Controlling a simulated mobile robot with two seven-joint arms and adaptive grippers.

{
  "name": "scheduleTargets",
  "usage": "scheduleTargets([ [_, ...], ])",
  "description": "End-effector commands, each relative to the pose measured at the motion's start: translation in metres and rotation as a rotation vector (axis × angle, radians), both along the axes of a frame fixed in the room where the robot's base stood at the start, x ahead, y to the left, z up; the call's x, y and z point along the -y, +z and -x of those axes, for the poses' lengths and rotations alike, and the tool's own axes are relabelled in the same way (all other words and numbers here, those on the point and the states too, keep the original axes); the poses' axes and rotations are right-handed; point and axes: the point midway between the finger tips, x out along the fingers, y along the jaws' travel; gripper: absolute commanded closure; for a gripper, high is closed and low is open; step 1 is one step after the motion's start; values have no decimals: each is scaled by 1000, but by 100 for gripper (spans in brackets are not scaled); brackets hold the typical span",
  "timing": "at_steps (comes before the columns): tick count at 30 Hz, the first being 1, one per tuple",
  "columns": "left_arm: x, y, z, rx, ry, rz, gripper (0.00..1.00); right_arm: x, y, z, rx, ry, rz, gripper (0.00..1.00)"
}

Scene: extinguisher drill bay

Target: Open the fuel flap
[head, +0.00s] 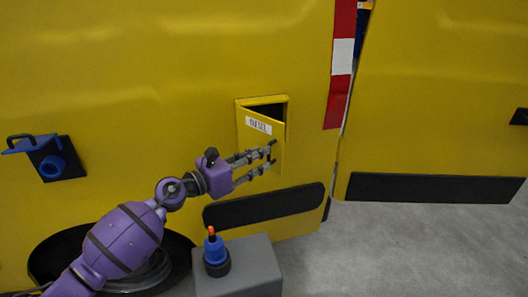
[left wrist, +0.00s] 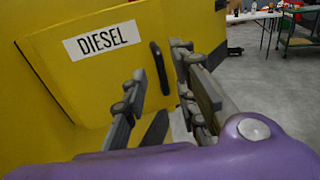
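The yellow fuel flap (head: 258,137) with a white DIESEL label stands ajar on the side of the yellow vehicle. Its right edge is swung outward, and a dark opening shows above it. In the left wrist view, the flap (left wrist: 95,75) carries a short black handle (left wrist: 161,68) near its right edge. My left gripper (head: 267,155) is in front of the flap's right part. In the wrist view its fingers (left wrist: 163,88) are apart, with the handle showing between them. I cannot tell whether either finger touches it. My right gripper is not in view.
A grey box (head: 240,270) with a blue, orange-tipped item (head: 214,250) stands below my left arm. A blue fitting (head: 50,160) juts from the vehicle at left. A black trim strip (head: 265,206) runs below the flap. Grey floor (head: 400,245) is clear at right.

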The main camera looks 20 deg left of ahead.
Motion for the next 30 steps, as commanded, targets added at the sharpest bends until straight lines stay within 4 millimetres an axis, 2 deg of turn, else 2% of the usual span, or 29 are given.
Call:
scheduleTargets([
  [6,14,2,-21,1,0,2,74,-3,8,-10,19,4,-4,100],
  [16,16,-1,-24,-1,0,0,74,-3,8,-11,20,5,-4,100],
  [22,16,0,-23,-1,0,1,100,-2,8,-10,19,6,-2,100],
  [30,16,0,-23,-1,1,1,100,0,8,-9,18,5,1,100],
])
